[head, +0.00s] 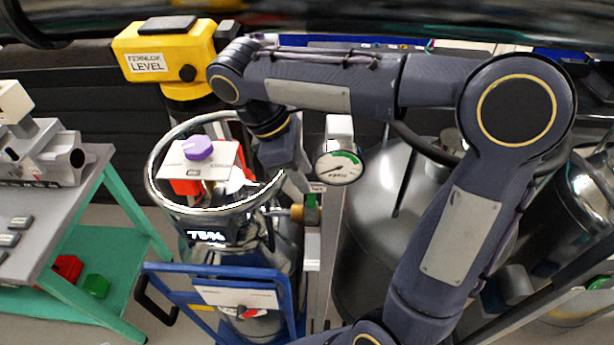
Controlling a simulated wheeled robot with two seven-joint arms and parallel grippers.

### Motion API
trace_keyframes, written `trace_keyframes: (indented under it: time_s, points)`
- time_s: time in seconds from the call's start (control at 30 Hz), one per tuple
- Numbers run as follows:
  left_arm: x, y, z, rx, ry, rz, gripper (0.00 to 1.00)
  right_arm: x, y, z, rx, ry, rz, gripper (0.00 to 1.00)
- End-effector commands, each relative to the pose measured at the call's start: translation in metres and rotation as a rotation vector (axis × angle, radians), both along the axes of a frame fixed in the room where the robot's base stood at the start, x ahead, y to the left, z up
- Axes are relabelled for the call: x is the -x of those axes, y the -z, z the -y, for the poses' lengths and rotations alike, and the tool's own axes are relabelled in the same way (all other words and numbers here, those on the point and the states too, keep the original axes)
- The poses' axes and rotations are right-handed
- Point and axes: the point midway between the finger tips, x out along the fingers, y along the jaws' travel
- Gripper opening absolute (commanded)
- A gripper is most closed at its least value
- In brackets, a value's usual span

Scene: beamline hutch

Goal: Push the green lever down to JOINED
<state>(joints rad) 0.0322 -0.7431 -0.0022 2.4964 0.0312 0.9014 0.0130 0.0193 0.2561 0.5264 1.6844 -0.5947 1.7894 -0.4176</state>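My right arm reaches across from the lower right, and its gripper (291,178) points down beside the round dial gauge (339,167). Its fingers are seen edge-on, so I cannot tell whether they are open or shut. A small green part (312,214), likely the green lever, shows just below the gripper, beside a brass fitting (297,213) on a grey upright post (321,245). The gripper and the post's parts partly hide it, so its position is unclear and I see no readable JOINED mark. I cannot tell whether the gripper touches it. My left gripper is not in view.
A dewar with a metal ring (152,178), purple knob (198,147) and 75% display (207,236) stands in a blue cart (221,276). A yellow level box (160,52) is behind. A green-framed bench (92,192) stands left; a large silver tank (375,215) is right of the post.

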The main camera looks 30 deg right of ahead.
Motion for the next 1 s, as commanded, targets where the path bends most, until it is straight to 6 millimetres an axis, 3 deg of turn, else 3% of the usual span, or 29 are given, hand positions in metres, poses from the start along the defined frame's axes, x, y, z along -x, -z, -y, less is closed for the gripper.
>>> trace_keyframes:
  time_s: [0.2, 0.5, 0.77, 1.0]
  points:
    - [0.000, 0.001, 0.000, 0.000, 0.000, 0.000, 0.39, 0.005, 0.022, 0.008, 0.000, 0.001, 0.000, 0.33]
    - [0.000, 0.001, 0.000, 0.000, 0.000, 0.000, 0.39, 0.006, 0.025, 0.009, -0.001, 0.001, 0.001, 0.33]
    - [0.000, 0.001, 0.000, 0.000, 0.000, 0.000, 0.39, 0.006, 0.025, 0.009, -0.001, 0.001, 0.001, 0.01]
    - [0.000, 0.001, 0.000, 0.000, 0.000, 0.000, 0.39, 0.005, 0.025, 0.009, -0.001, 0.001, 0.001, 0.00]
